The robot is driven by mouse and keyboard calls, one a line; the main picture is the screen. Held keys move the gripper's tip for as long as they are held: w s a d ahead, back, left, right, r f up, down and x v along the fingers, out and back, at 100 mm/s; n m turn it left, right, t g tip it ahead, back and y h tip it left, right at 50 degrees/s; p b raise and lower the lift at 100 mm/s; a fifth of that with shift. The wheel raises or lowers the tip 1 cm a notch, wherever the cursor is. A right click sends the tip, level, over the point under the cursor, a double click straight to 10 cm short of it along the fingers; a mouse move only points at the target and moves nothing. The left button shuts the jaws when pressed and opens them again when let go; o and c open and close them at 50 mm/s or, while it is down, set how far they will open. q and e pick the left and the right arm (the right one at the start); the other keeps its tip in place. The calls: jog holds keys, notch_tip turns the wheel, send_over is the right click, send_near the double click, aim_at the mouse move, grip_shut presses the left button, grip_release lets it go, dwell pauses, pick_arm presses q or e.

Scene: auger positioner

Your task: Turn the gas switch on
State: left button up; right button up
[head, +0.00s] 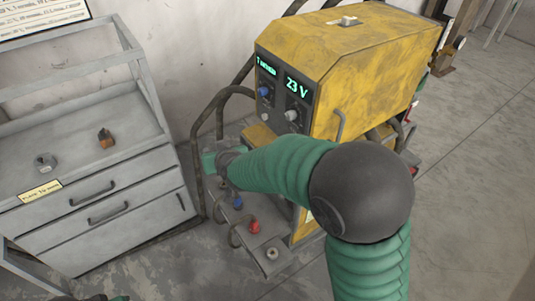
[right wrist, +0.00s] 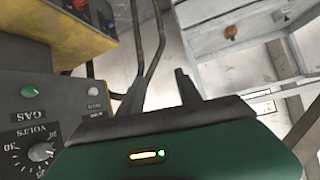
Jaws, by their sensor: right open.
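In the right wrist view, a panel on the welding machine carries a round green light or button (right wrist: 33,90) above the word GAS. A small pale knob (right wrist: 93,91) sits to its right above a label I cannot read clearly. I cannot tell which one is the gas switch or its position. My right gripper (right wrist: 158,82) is open and empty, its fingers to the right of the panel and apart from the pale knob.
The yellow welding machine (head: 375,65) shows 23 V. A VOLTS dial (right wrist: 40,152) lies below GAS. Red (head: 254,226) and blue (head: 238,203) connectors stand low at the front. A grey drawer cabinet (head: 95,190) is at left.

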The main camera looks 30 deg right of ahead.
jog(key=w+d+r+m+t+h+b, duration=0.2)
jog(key=w+d+m+t+h+b, duration=0.1)
jog(key=w+d+m+h+b, duration=0.5)
jog(key=s+a+f+m+g+h+b, duration=0.4)
jog(key=s+f+m+g+h+b, duration=0.35)
jog(key=s+g, duration=0.45)
jog(key=w+d+h+b, duration=0.1)
jog(key=w+d, duration=0.1)
jog(key=d, duration=1.5)
jog(key=shift+w+d+f+g+h, duration=0.15)
jog(key=shift+d+f+g+h, duration=0.05)
jog(key=shift+d+g+h, duration=0.2)
pick_arm(q)
jog(key=s+x, duration=0.2)
jog(key=x, duration=0.6)
jog(key=s+d+f+x, duration=0.1)
jog(key=s+x, duration=0.1)
jog(key=x, duration=0.7)
pick_arm(e)
jog(key=shift+a, duration=0.25)
grip_shut()
pick_arm(q)
jog(key=shift+w, duration=0.1)
pick_arm(e)
jog(key=shift+r, duration=0.1)
